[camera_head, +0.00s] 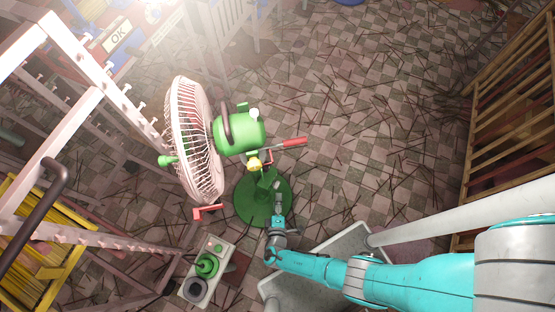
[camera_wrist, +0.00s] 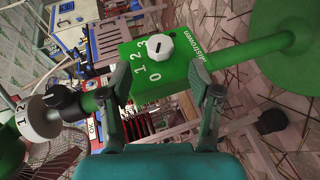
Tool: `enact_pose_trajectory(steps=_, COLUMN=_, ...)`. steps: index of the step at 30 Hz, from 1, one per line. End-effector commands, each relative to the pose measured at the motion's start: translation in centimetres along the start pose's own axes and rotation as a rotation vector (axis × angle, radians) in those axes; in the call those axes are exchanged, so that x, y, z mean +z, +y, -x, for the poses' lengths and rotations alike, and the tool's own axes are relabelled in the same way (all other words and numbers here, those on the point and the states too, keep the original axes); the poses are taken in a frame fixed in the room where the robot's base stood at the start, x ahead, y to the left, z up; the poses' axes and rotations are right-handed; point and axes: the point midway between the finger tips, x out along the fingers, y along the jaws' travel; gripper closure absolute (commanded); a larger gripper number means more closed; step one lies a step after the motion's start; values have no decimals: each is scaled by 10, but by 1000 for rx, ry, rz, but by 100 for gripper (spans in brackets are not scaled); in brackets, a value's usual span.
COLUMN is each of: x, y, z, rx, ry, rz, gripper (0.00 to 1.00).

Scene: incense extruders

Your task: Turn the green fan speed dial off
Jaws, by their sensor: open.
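A green control box (camera_wrist: 148,88) on the fan's green pole fills the middle of the wrist view. On its face is a white round dial (camera_wrist: 160,46) with the numbers 0, 1, 2 and 3 around it. I cannot tell surely which number the dial points to. My gripper (camera_wrist: 166,84) is open, one finger left and one right of the box, and holds nothing. In the head view my gripper (camera_head: 277,208) is low, over the green round base (camera_head: 250,205) of the fan. The green fan motor (camera_head: 240,133) and pale fan cage (camera_head: 190,140) stand above it.
A small box with a green button (camera_head: 207,265) sits left of my arm. Pale racks (camera_head: 95,70) stand at left, wooden slats (camera_head: 515,100) at right. The tiled floor between is strewn with sticks.

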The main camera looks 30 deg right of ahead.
Motion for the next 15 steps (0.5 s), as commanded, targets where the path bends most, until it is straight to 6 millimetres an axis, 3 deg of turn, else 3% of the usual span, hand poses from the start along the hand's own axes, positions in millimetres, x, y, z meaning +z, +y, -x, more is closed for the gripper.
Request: enact_pose_trajectory(steps=15, x=0, y=0, z=46, rx=-1, ry=2, rz=0, gripper=37)
